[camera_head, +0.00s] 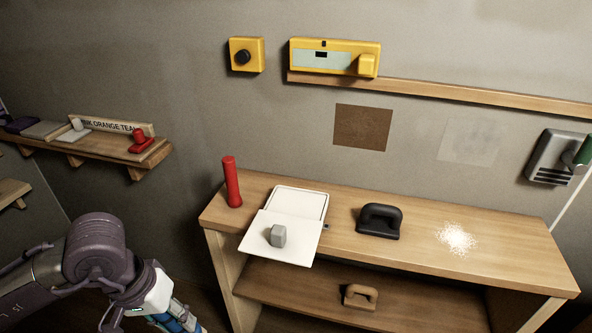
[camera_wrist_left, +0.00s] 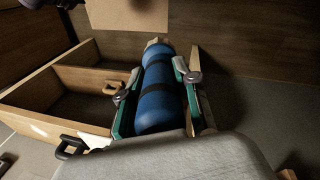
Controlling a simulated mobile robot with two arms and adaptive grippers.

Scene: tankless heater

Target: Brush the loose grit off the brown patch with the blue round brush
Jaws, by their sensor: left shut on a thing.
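The brown patch (camera_head: 362,127) is a dark square on the grey wall above the bench. It looks slightly mottled; I cannot make out separate grains on it. My left gripper (camera_head: 178,318) is low at the bottom left of the head view, well below and left of the patch. It is shut on the blue round brush (camera_head: 190,323), only partly visible there. In the left wrist view the brush (camera_wrist_left: 158,95) is a blue cylinder with dark bands and a pale brown end, between the green-sided fingers (camera_wrist_left: 150,92). My right gripper is not in view.
The wooden bench (camera_head: 420,195) holds a red cylinder (camera_head: 231,182), a white box (camera_head: 300,202) with a grey block, a black handled tool (camera_head: 380,221) and scattered white grit (camera_head: 457,238). A wooden ledge (camera_head: 450,93) runs above the patch. A shelf (camera_head: 95,152) is at left.

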